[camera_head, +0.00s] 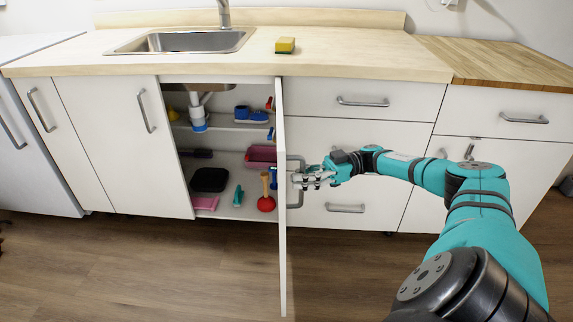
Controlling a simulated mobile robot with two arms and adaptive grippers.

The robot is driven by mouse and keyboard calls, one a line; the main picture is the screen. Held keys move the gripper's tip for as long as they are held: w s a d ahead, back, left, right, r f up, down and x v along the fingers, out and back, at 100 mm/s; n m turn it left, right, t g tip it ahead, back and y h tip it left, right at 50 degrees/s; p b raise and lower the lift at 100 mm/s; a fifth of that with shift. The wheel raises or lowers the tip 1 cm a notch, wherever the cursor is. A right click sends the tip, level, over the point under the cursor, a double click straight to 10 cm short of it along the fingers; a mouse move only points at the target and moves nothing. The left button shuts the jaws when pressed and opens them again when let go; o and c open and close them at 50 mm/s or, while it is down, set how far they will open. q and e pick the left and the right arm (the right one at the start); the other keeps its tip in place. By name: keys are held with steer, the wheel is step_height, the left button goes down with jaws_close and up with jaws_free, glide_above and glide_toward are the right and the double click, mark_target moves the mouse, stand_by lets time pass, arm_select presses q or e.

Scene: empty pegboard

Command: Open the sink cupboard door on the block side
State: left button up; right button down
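The sink cupboard door (281,240) on the side towards the wooden block worktop stands swung out. I see it nearly edge-on, hinged at the right side of the opening. Its bar handle (301,160) is on the outer face, which points right. My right gripper (301,180) is at this handle, with its fingers pointing left across the middle of the bar. The fingers overlap the bar, and I cannot tell whether they are closed on it. The other sink cupboard door (120,140) is shut. My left gripper is out of view.
The open cupboard shows a red plunger (266,202), a black item (209,180) and a pink tub (262,155). Drawers (360,101) and the block worktop (490,60) are to the right. A sponge (285,45) lies by the sink (183,41). The floor in front is clear.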

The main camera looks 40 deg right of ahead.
steer(key=shift+s+d+r, duration=0.15)
steer(key=shift+d+r, duration=0.1)
steer(key=shift+d, duration=0.3)
steer(key=c, duration=1.3)
jaws_free()
steer(key=shift+a+f, duration=0.1)
steer(key=shift+f, duration=0.05)
steer(key=shift+c, duration=0.2)
steer(key=v, duration=0.7)
steer(key=shift+d, duration=0.3)
steer(key=shift+s, duration=0.15)
